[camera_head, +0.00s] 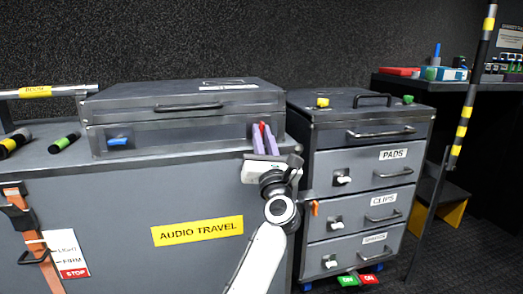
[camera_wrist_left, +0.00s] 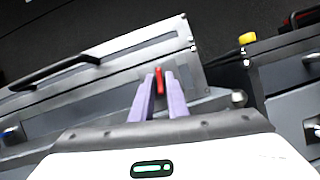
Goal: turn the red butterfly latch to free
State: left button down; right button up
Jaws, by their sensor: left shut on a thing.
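The red butterfly latch (camera_head: 262,127) is on the front right of the grey case (camera_head: 190,136) lying on the big grey trunk. In the left wrist view the red latch (camera_wrist_left: 160,78) shows as a narrow red piece between the two purple fingertips. My left gripper (camera_head: 265,139) is shut on the latch; it also shows in the left wrist view (camera_wrist_left: 160,88). The fingers hide much of the latch, so its exact turn is hard to tell. A blue latch (camera_head: 119,141) is at the case's front left. My right gripper is not in view.
The big trunk (camera_head: 120,260) carries an "AUDIO TRAVEL" label (camera_head: 198,231). To the right stands a drawer cabinet (camera_head: 345,218) with labelled drawers, a yellow knob and a green knob on top. A striped pole (camera_head: 459,130) stands farther right. Green and black rolls lie left of the case.

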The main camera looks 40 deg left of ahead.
pick_arm(q)
jog(key=shift+n+g+y, duration=0.3)
jog(key=shift+n, duration=0.4)
jog(key=c, duration=1.9)
grip_release()
